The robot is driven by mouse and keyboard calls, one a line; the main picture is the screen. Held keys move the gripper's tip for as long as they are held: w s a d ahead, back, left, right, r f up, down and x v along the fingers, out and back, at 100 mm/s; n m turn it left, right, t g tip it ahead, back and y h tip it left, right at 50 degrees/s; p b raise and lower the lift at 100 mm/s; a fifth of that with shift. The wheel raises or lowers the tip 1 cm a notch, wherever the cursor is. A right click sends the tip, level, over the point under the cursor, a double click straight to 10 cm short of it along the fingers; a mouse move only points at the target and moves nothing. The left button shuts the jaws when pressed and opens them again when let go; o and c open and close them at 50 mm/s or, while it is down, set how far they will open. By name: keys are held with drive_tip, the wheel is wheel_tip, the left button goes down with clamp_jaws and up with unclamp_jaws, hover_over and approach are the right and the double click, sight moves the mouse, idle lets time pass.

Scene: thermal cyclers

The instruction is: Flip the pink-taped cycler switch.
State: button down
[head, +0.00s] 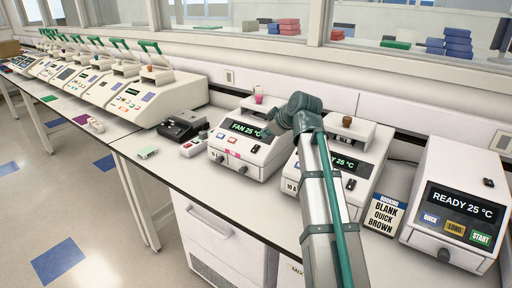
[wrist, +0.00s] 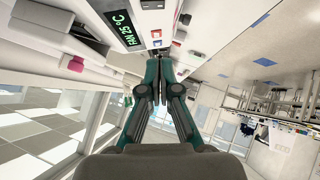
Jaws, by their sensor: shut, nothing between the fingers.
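My gripper (head: 267,132) is shut and empty over the cycler's face, just above the switch. In the wrist view, my gripper's fingers (wrist: 158,58) meet close to the panel beside the display (wrist: 123,22); contact cannot be told.
A second cycler (head: 365,160) stands partly behind my arm. A READY 25 °C unit (head: 462,200) and a sign (head: 384,215) are to the right. A black device (head: 181,126) and a small red-and-white item (head: 193,148) lie left. Several more cyclers line the bench further left.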

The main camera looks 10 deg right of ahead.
drive_tip(key=shift+w, duration=0.1)
drive_tip(key=p, duration=0.3)
hover_over(253, 150)
drive_tip(key=s, duration=0.3)
wheel_tip(253, 150, down, 6)
drive_tip(key=f, duration=0.3)
drive_tip(key=shift+w+d+p, duration=0.15)
drive_tip(key=shift+w+p, duration=0.15)
drive_tip(key=shift+p, duration=0.1)
drive_tip(key=shift+w+d+f, duration=0.15)
drive_tip(key=shift+f, duration=0.55)
drive_tip(key=shift+f+b, duration=0.5)
drive_tip(key=shift+b, duration=0.45)
drive_tip(key=shift+r, duration=0.35)
